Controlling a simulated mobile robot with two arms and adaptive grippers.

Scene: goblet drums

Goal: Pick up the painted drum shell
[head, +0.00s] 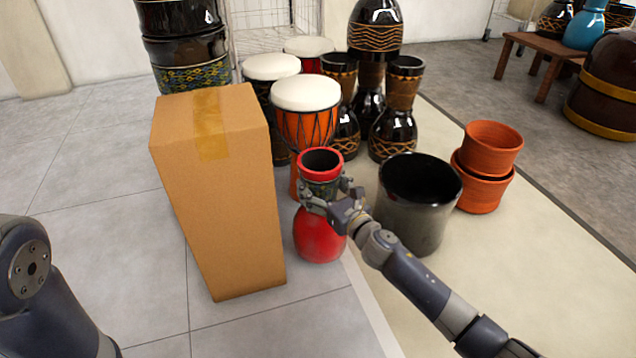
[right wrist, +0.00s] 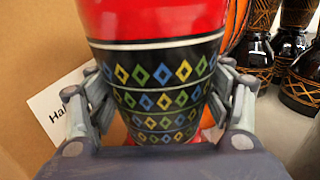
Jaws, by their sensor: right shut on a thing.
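The painted drum shell (head: 319,238) is red with a dark band of coloured diamonds, an open top and a round lower body. It stands upright in the head view, between a cardboard box and a black pot. My right gripper (head: 325,196) is shut around its narrow patterned waist. In the right wrist view the fingers press on both sides of the diamond band (right wrist: 160,92). The shell's underside is hidden, so I cannot tell whether it touches the floor. My left gripper is out of view; only part of my left arm shows at the lower left.
The tall cardboard box (head: 228,200) stands close on the left. The black pot (head: 415,215) is close on the right, with stacked terracotta pots (head: 484,185) beyond. An orange drum with a white head (head: 305,95) and several dark drums stand behind. Floor in front is clear.

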